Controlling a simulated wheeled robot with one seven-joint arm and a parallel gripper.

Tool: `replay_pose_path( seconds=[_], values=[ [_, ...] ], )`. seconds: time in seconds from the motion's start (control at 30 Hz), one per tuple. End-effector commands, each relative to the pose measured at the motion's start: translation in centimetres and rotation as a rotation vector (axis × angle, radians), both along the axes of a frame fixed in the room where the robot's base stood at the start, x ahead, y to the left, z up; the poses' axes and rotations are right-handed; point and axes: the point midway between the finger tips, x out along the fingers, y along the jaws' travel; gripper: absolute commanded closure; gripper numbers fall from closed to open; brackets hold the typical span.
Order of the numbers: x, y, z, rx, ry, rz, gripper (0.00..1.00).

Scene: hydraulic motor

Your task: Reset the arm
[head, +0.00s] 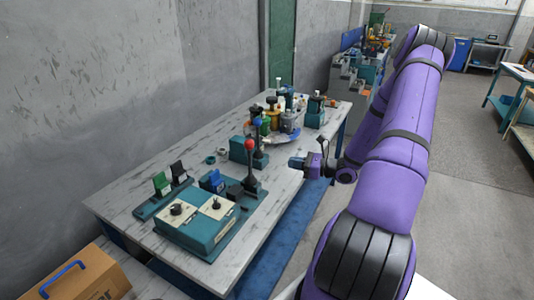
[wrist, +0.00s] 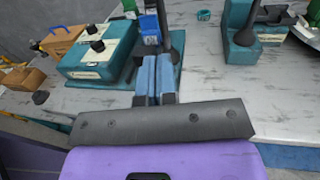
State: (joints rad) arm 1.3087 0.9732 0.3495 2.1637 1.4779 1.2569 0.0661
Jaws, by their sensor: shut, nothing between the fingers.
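My purple arm (head: 397,185) reaches over the front edge of the marble-topped table (head: 150,195). My gripper (head: 293,163) is above the table's front edge, to the right of the red-knobbed lever (head: 250,165). In the wrist view, its two blue fingers (wrist: 154,75) lie side by side, shut and empty. They point at the table, in front of a blue block (wrist: 150,32) and beside the teal control box (wrist: 85,68). In the head view, the control box (head: 205,238) stands at the table's near end.
Several bottles and jars stand on a round tray (head: 285,136) at the table's far end. A cardboard toolbox (head: 82,275) with a blue handle is at lower left. A grey wall runs behind the table. Open floor (head: 470,185) lies to the right.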

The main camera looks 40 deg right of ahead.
Motion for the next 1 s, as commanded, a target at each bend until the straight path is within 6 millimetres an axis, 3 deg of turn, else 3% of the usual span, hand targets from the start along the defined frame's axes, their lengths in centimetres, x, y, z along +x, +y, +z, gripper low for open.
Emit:
replay_pose_path(
  seconds=[0.27,0.43,0.7,1.0],
  values=[
    [-0.1,0.0,0.1,-0.002,0.000,0.003,1.00],
    [0.5,1.6,1.7,-0.069,0.001,0.082,1.00],
    [1.2,8.1,7.5,-0.329,-0.001,0.392,1.00],
    [0.0,15.2,13.4,-0.646,-0.030,0.726,1.00]
  ],
)
